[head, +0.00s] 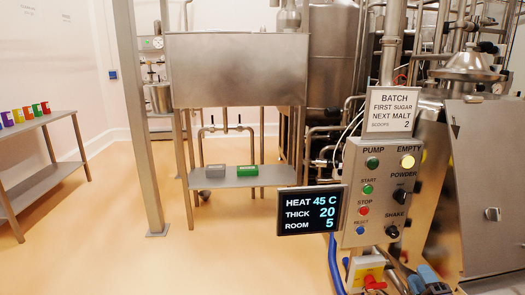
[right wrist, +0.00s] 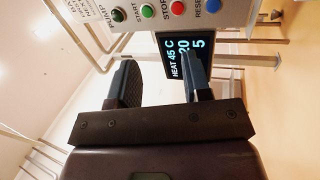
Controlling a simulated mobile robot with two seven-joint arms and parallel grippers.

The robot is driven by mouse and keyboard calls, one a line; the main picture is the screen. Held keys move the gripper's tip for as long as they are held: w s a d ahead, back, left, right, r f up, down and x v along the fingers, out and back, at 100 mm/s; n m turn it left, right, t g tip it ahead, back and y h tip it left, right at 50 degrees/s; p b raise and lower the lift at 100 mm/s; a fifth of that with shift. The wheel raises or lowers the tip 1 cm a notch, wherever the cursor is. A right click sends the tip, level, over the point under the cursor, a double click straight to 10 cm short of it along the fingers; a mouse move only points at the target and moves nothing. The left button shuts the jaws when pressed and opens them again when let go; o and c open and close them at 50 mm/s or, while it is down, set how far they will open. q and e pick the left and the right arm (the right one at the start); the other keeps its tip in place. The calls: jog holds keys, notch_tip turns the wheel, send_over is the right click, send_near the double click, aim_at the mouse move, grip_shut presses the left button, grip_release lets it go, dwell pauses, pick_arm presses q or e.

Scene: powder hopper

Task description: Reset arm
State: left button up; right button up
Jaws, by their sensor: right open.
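My right gripper (head: 420,281) shows at the bottom edge of the head view, below the control panel (head: 377,205). In the right wrist view the right gripper (right wrist: 160,70) has its two dark fingers apart with nothing between them. The panel's buttons and the black display appear beyond the fingertips there, apart from them as far as I can tell. My left gripper is in neither view.
The display (head: 311,210) reads HEAT 45 C, THICK 20, ROOM 5. The yellow EMPTY lamp (head: 407,161) looks lit. Colored cups (head: 25,113) stand on the left table. Open floor lies left of the panel.

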jog(key=s+a+f+m+g+h+b, duration=0.1)
jog(key=s+a+f+m+g+b, duration=0.25)
jog(key=s+f, duration=0.55)
jog(key=s+a+f+m+g+b, duration=0.25)
jog(key=s+a+f+m, duration=0.2)
jog(key=s+f, duration=0.4)
pick_arm(q)
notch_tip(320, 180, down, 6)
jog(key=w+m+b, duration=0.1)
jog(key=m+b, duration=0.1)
jog(key=b, duration=0.1)
pick_arm(e)
jog(key=s+a+f+m+g, duration=0.1)
jog(key=s+a+m+g, duration=0.25)
jog(key=s, duration=0.45)
jog(key=s+a+f+m+g, duration=0.15)
jog(key=s+a+m, duration=0.3)
jog(key=s, duration=0.45)
pick_arm(q)
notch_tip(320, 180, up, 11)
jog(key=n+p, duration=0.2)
jog(key=p, duration=1.3)
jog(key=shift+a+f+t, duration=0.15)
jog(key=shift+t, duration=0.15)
pick_arm(e)
notch_tip(320, 180, up, 11)
jog(key=d+m, duration=0.1)
jog(key=shift+w+t, duration=0.15)
jog(key=shift+t, duration=0.15)
